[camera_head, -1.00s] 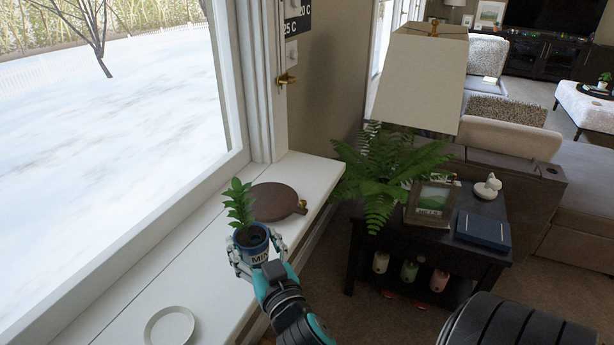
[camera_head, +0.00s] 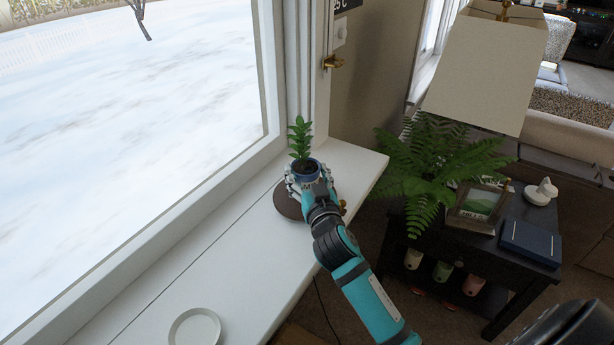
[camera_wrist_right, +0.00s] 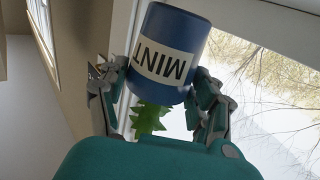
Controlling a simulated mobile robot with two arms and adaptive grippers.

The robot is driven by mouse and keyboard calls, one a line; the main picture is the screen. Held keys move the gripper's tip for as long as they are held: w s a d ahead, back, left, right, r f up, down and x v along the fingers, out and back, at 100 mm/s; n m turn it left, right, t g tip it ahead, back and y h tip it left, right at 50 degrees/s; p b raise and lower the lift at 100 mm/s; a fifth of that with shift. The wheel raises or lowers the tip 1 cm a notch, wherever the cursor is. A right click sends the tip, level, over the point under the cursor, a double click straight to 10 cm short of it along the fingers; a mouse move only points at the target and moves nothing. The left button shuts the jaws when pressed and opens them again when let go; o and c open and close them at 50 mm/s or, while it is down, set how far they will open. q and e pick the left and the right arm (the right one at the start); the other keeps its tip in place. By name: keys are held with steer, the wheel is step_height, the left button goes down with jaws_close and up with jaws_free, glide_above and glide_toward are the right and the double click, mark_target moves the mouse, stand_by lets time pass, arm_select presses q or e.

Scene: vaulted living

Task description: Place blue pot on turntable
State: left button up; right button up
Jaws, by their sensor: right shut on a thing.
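The blue pot (camera_head: 306,175) holds a small green mint plant and stands upright in the grip of my right gripper (camera_head: 304,186). In the right wrist view the blue pot (camera_wrist_right: 170,50) shows its white MINT label between the two fingers of my right gripper (camera_wrist_right: 160,98), upside down in that picture. The brown round turntable (camera_head: 288,207) lies on the white window sill, partly hidden behind the pot and gripper. The pot appears over the turntable; I cannot tell whether they touch. My left gripper is not in view.
A white saucer (camera_head: 195,328) lies on the near sill (camera_head: 235,260). The window frame (camera_head: 297,70) borders the sill. To the right, a fern (camera_head: 435,170), picture frame (camera_head: 478,203), blue book (camera_head: 531,243) and lamp (camera_head: 490,70) crowd a dark side table.

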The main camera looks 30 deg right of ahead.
steer(key=shift+x, duration=1.25)
steer(key=shift+w+d+f, duration=0.1)
steer(key=shift+d+f, duration=0.1)
steer(key=shift+d, duration=0.1)
step_height(320, 180, down, 3)
steer(key=shift+f, duration=0.15)
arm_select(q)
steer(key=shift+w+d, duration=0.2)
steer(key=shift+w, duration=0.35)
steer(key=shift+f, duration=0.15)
arm_select(e)
steer(key=shift+f+b, duration=0.2)
steer(key=shift+b, duration=0.2)
steer(key=o, duration=1.5)
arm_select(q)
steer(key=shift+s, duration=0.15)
